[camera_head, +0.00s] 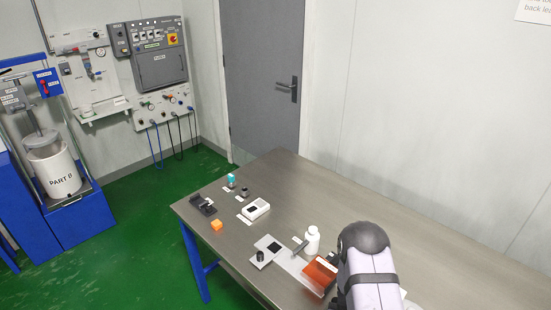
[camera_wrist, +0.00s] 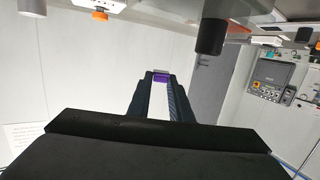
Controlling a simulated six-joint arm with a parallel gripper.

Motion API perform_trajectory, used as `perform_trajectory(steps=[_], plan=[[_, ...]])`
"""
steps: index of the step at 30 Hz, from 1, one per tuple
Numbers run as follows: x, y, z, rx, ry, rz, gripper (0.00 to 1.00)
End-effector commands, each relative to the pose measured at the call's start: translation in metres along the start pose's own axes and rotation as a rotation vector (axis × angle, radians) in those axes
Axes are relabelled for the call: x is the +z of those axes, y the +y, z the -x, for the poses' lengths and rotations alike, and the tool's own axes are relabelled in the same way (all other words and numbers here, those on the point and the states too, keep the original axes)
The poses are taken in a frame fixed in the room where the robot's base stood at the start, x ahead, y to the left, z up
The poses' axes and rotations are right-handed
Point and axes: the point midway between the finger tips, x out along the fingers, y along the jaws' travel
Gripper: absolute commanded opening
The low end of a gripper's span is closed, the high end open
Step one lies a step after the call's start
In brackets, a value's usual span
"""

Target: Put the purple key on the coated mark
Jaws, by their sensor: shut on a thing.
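The purple key (camera_wrist: 161,77) shows as a small purple piece between the fingertips in the wrist view. My gripper (camera_wrist: 161,74) is shut on it, with the fingers pointing away from the camera and the pale wall beyond. In the head view my arm hides the gripper and the key. I cannot tell which surface is the coated mark. A grey plate with a black square (camera_head: 269,246) and a white block with a dark patch (camera_head: 256,209) lie on the table in the head view.
The table's back right is clear.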

Motion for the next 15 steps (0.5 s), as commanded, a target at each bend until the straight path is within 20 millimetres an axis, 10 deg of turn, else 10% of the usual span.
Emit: perform_trajectory(steps=[6,15], plan=[[-0.024,-0.059,0.0,-0.198,0.004,0.029,0.0],[-0.038,-0.091,0.007,-0.314,-0.001,0.047,0.0]])
